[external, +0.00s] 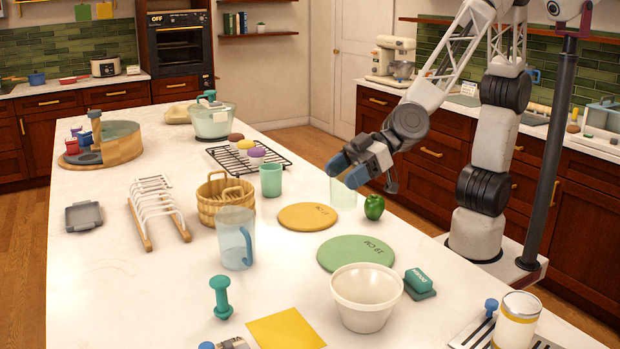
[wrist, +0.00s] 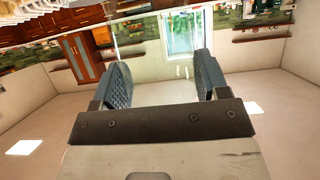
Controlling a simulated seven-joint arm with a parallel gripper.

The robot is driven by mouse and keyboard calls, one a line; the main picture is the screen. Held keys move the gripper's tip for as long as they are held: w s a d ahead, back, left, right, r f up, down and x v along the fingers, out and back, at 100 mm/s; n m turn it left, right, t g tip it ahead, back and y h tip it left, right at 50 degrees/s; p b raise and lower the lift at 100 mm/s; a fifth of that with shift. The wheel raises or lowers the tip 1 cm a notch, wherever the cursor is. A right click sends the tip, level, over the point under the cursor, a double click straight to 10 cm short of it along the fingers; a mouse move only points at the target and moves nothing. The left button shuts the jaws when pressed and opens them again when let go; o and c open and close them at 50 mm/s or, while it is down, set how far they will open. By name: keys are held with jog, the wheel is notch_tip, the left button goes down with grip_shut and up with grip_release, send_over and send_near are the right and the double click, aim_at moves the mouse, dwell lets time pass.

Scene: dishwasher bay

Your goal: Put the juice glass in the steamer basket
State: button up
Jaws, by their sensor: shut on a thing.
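The juice glass (external: 343,195) is a clear, faintly green tumbler, upright beside the orange round board in the external view. My gripper (external: 350,178) is shut on it near its rim. In the wrist view the fingers of my gripper (wrist: 155,82) are apart with the see-through glass between them, its outline hard to make out. I cannot tell whether its base touches the counter. The steamer basket (external: 208,208) is a round woven tan basket with handles, left of my gripper across the counter. It looks empty, though its inside is only partly visible.
A teal cup (external: 271,181) and the orange round board (external: 307,217) lie between glass and basket. A blue pitcher (external: 235,240) stands in front of the basket, a white rack (external: 158,210) left of it. A green pepper (external: 374,207) sits right of the glass.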

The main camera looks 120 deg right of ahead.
notch_tip(320, 180, up, 3)
jog(key=shift+f, duration=0.1)
jog(key=w+d+m+g+h, duration=0.15)
jog(key=w+d, duration=0.25)
jog(key=d, duration=0.9)
jog(key=w+d+m+h, duration=0.3)
jog(key=d, duration=1)
jog(key=w+d+m+g+h, duration=0.1)
jog(key=w+d+m+h, duration=0.2)
jog(key=d, duration=0.9)
jog(key=shift+n, duration=0.35)
jog(key=shift+w+d+f, duration=0.1)
jog(key=shift+d+f, duration=0.05)
jog(key=shift+f, duration=0.7)
jog(key=shift+w+d+f, duration=0.15)
jog(key=shift+d+f, duration=0.05)
jog(key=shift+f, duration=0.7)
jog(key=shift+w+d+f, duration=0.1)
jog(key=shift+d+f, duration=0.05)
jog(key=shift+f, duration=0.7)
jog(key=shift+f, duration=0.15)
jog(key=shift+f, duration=3)
jog(key=shift+f, duration=1.85)
